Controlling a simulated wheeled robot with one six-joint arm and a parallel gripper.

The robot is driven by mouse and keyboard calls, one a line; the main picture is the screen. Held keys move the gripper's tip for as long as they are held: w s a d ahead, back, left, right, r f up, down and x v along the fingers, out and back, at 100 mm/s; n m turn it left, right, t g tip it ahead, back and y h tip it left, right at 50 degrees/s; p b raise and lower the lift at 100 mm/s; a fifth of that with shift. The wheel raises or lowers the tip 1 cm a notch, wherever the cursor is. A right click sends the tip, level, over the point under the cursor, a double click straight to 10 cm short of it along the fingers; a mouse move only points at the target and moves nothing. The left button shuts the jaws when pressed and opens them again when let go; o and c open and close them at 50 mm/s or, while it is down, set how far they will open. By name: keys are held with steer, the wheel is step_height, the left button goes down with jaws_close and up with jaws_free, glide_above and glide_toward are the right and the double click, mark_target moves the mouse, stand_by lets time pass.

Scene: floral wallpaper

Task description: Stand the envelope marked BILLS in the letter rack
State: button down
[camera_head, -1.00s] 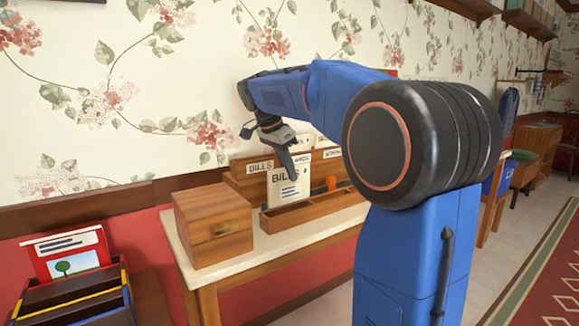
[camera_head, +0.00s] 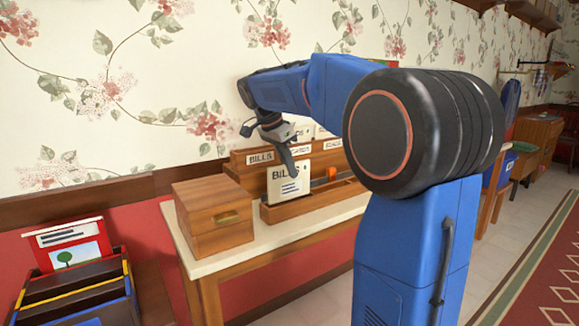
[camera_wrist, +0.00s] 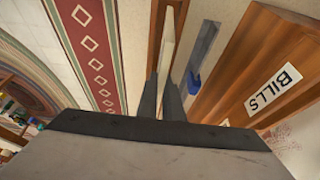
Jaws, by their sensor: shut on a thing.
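The white envelope marked BILLS (camera_head: 289,188) is upright in the head view, its printed face towards the camera. My gripper (camera_head: 292,174) is shut on its upper part. In the wrist view the pale envelope (camera_wrist: 167,44) shows edge-on between the fingers (camera_wrist: 162,100). The wooden letter rack (camera_head: 322,203) stands on the table, with a BILLS label (camera_head: 260,157) on its back board; that label also shows in the wrist view (camera_wrist: 272,90). The envelope is in front of the back board near this label. Its lower edge meets the rack's front wall in the picture; I cannot tell whether it touches.
A wooden box with a handle (camera_head: 213,218) stands left of the rack on the pale tabletop (camera_head: 255,246). An orange thing (camera_head: 331,173) is in the rack, right of the envelope. A sorter (camera_head: 75,285) with coloured edges is at the lower left.

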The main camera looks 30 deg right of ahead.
steer(key=shift+f, duration=1.35)
steer(key=c, duration=1.8)
jaws_free()
steer(key=shift+c, duration=0.2)
steer(key=v, duration=1.7)
steer(key=shift+r, duration=0.2)
